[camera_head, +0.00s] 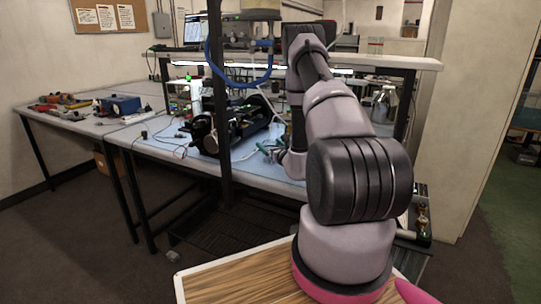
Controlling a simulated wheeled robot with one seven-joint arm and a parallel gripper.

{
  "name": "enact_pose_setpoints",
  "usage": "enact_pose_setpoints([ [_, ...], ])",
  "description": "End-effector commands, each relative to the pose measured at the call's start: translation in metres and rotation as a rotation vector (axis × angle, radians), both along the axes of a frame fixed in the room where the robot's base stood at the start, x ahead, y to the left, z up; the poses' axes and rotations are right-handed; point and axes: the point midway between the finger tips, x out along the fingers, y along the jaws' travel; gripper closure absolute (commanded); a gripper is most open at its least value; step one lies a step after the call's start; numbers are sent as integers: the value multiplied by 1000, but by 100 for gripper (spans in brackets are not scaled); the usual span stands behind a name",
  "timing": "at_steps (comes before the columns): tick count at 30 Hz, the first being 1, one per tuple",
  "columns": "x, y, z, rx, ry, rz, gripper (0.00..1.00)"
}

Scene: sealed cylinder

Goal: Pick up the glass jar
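A grey, shiny, jar-like vessel (385,103) with a narrow top stands on the bench to the right of my arm. It may be the glass jar, but it is too small to be sure. My arm rises from its pink-ringed base, bends at the top and comes down over the blue bench mat. My gripper (269,150) is small at the lower end of the arm, low over the mat and left of the vessel. Its fingers are too unclear to tell whether they are open or shut. I see nothing clearly held.
The workbench (256,181) has a blue mat, black equipment (236,126) and loose cables. A dark post (219,100) stands in front of it, and a shelf (390,60) runs above. A side table (85,112) at left holds tools and a blue box. Floor is open at front left.

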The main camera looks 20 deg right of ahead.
Motion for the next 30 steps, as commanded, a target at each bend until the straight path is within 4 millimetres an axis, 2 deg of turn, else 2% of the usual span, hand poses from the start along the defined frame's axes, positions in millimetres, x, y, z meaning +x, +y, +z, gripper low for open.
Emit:
enact_pose_setpoints([
  [1, 0, 0, 0, 0, 0, 0, 15],
  [5, 0, 0, 0, 0, 0, 0, 65],
  [6, 0, 0, 0, 0, 0, 0, 80],
  [7, 0, 0, 0, 0, -1, 0, 87],
  [20, 0, -2, 0, 0, -1, 0, 87],
  [30, 0, -11, 2, 0, -1, 2, 87],
])
